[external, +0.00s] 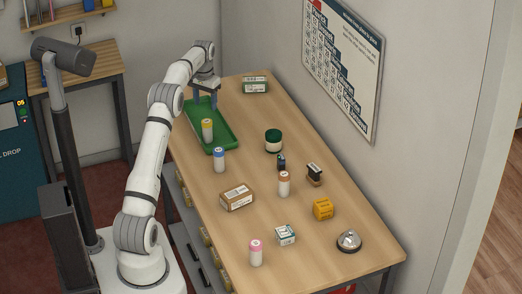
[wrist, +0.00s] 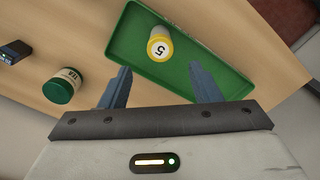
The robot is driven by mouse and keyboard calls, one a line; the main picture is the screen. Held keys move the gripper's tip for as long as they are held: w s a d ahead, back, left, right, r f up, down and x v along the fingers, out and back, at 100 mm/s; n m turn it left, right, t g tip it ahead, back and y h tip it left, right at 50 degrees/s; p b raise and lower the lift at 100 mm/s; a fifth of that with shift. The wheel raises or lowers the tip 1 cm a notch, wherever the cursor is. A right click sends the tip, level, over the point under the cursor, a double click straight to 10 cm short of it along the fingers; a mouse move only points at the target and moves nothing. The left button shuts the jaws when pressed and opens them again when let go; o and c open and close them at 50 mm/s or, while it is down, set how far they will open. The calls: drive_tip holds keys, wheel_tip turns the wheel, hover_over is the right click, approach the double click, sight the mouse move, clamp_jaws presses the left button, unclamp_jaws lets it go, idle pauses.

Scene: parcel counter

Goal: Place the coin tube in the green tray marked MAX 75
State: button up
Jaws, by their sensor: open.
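The green tray (external: 226,137) lies at the far left part of the counter; it also shows in the wrist view (wrist: 130,38). No MAX 75 mark is legible. A white coin tube with a yellow cap (external: 207,130) stands upright in the tray. In the wrist view its yellow-ringed top (wrist: 159,47) bears a 5. My gripper (external: 204,104) is open and empty above the far part of the tray, apart from the tube. In the wrist view the fingers (wrist: 160,86) are spread, with the tube beyond them.
Similar tubes with blue (external: 219,160), orange (external: 284,184) and pink (external: 256,253) caps stand on the counter (external: 190,185). A wall borders the right side.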

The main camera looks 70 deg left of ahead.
drive_tip(key=w+d+r+m, duration=0.15)
drive_tip(key=d+r, duration=0.35)
drive_tip(key=d, duration=0.5)
drive_tip(key=w+d+r+m+t, duration=0.1)
drive_tip(key=w+d+r, duration=0.3)
drive_tip(key=d, duration=0.7)
drive_tip(key=w+d+r+m, duration=0.1)
drive_tip(key=d+r, duration=0.4)
drive_tip(key=d, duration=0.5)
drive_tip(key=s+d+r+m+t, duration=0.1)
drive_tip(key=s+d, duration=0.4)
drive_tip(key=d, duration=0.4)
drive_tip(key=s+d+m+t, duration=0.1)
drive_tip(key=s+d, duration=0.3)
drive_tip(key=d, duration=0.5)
drive_tip(key=s+d+f+m, duration=0.1)
drive_tip(key=s+d+f, duration=0.2)
drive_tip(key=s+d, duration=0.2)
drive_tip(key=s+d+f+m, duration=0.1)
drive_tip(key=s+d+f, duration=0.1)
drive_tip(key=s+d, duration=0.3)
drive_tip(key=s, duration=0.3)
drive_tip(key=shift+f, duration=0.4)
